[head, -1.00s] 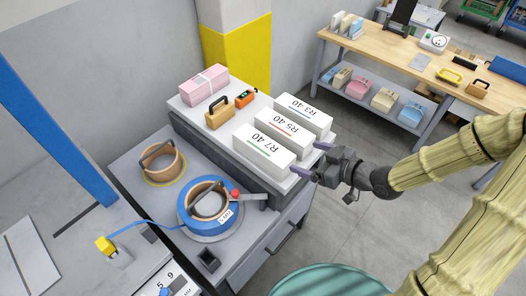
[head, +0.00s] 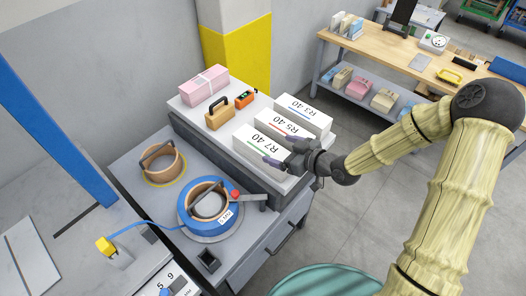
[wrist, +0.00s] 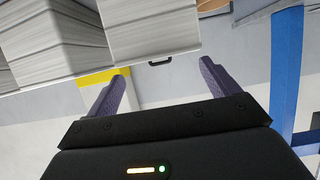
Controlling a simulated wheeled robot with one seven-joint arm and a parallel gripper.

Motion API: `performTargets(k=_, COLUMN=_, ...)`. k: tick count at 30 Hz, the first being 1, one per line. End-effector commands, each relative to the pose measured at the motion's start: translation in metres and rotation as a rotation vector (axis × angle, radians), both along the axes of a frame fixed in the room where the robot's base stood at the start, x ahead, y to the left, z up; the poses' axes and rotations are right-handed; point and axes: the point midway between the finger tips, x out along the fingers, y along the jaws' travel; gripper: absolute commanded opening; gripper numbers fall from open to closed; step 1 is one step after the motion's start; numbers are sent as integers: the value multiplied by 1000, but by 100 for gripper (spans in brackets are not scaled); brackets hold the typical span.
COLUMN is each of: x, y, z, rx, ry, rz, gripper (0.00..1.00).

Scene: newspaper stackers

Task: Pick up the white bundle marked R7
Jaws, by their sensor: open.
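The white bundle marked R7 (head: 258,152) has a green line on its label and lies nearest in a row of white bundles on the raised grey shelf. My gripper (head: 281,152) is open at its right end; the purple fingers overlap that end in the head view. In the wrist view, the fingers of my gripper (wrist: 162,69) are spread with nothing between them. A white paper stack (wrist: 150,28), apparently R7, lies just beyond the tips. I cannot tell whether the fingers touch it.
Bundles R5 (head: 283,127) and R3 (head: 305,107) lie close behind R7. A pink parcel (head: 204,85), a tan handled block (head: 219,116) and an orange device (head: 244,99) share the shelf. A blue tape roll (head: 188,218) sits on the lower surface in front.

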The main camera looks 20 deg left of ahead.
Motion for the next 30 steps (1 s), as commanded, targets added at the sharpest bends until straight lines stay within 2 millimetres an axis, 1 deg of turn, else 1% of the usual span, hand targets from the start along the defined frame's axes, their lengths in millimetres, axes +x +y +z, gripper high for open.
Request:
performTargets(k=2, x=0, y=3, z=0, rx=1, ry=0, rz=1, gripper=87)
performTargets(k=5, x=1, y=12, z=-3, rx=1, ry=1, rz=3, gripper=87)
performTargets(k=9, x=4, y=31, z=-9, rx=2, ry=1, rz=5, gripper=87)
performTargets(k=13, x=11, y=44, z=-17, rx=1, ry=0, rz=2, gripper=87)
performTargets(k=16, x=13, y=47, z=-19, rx=0, ry=0, rz=1, gripper=87)
performTargets(k=30, x=13, y=47, z=-19, rx=0, ry=0, rz=0, gripper=87)
